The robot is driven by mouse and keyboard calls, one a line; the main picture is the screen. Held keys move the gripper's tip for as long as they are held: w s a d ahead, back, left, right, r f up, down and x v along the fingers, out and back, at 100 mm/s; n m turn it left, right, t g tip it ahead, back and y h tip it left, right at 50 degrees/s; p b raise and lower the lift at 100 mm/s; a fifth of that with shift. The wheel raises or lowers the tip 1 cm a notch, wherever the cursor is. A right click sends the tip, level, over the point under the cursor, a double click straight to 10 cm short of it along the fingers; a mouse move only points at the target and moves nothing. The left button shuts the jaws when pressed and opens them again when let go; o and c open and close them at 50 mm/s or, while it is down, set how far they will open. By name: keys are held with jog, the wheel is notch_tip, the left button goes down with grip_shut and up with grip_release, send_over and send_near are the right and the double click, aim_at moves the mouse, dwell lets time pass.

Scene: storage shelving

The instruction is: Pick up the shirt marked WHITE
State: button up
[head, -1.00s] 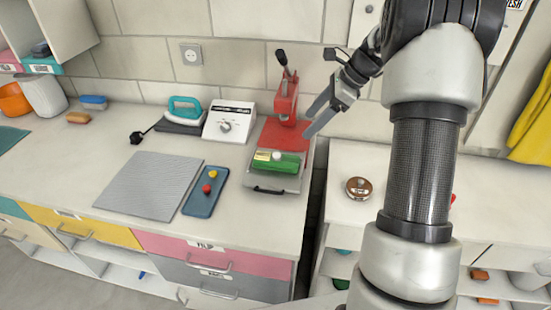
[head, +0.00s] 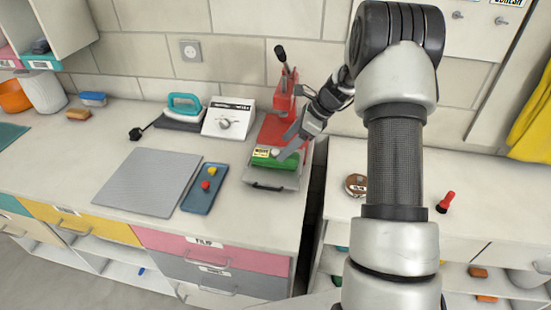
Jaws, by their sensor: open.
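I cannot make out a shirt with a readable WHITE marking. A green item (head: 285,163) with a small yellow label and a white knob-like top lies on the grey front plate of the red press (head: 284,100); the label is too small to read. My gripper (head: 285,147) is open, with its fingers pointing down and left over the green item, close to its white top. I cannot tell whether they touch. A yellow cloth (head: 533,125) hangs at the right edge, with no marking visible on it.
Left of the press are a white control box (head: 229,119), a teal-handled iron (head: 184,107), a blue tray (head: 204,190) and a grey mat (head: 150,181). A round brown tin (head: 356,185) and a red object (head: 446,202) stand on the right counter, beyond a gap.

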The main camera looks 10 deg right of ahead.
aim_at(279, 151)
jog(key=x, duration=0.5)
jog(key=shift+s, duration=0.2)
jog(key=c, duration=1.2)
